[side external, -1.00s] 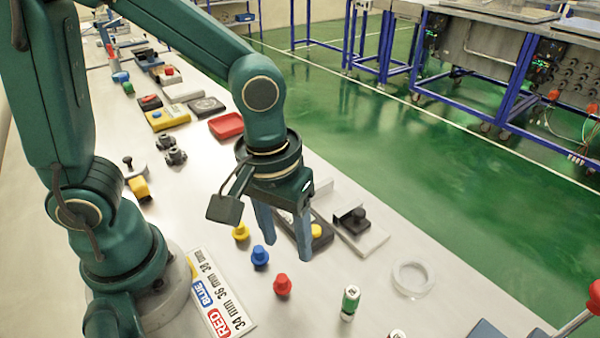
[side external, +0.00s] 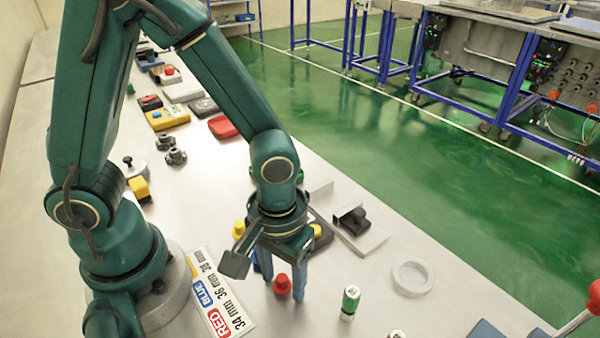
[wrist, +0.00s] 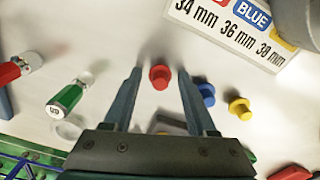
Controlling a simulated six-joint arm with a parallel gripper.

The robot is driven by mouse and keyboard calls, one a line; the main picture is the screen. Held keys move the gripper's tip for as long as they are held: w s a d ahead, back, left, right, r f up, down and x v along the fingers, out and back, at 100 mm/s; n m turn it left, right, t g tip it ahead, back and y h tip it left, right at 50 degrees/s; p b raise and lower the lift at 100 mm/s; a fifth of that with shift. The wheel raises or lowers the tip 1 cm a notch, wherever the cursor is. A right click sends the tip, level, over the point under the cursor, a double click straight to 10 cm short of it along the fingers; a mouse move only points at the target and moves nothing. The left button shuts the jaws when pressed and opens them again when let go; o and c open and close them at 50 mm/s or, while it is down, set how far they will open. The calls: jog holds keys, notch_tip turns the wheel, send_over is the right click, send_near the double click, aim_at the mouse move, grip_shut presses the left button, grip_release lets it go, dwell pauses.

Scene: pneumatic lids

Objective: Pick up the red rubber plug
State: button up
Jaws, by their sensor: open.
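The red rubber plug (side external: 282,284) stands upright on the table, wide at its base and narrower above. In the wrist view the red plug (wrist: 159,77) lies between the two finger tips, and it looks untouched. My gripper (side external: 283,290) points down with its blue fingers apart around the plug's place; in the wrist view the gripper (wrist: 160,72) is open and empty. The blue plug (wrist: 206,94) is just right of the right finger in the wrist view, and mostly hidden behind my gripper in the side view. The yellow plug (wrist: 241,108) stands farther right.
A label card (side external: 218,295) with size markings lies beside my base. A green-and-white cylinder (side external: 350,303) and a clear ring (side external: 412,277) stand to the right. A grey bracket (side external: 355,228) is behind my gripper. The table between the plug and the cylinder is clear.

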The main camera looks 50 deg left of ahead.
grip_shut()
jog(key=shift+r, duration=0.15)
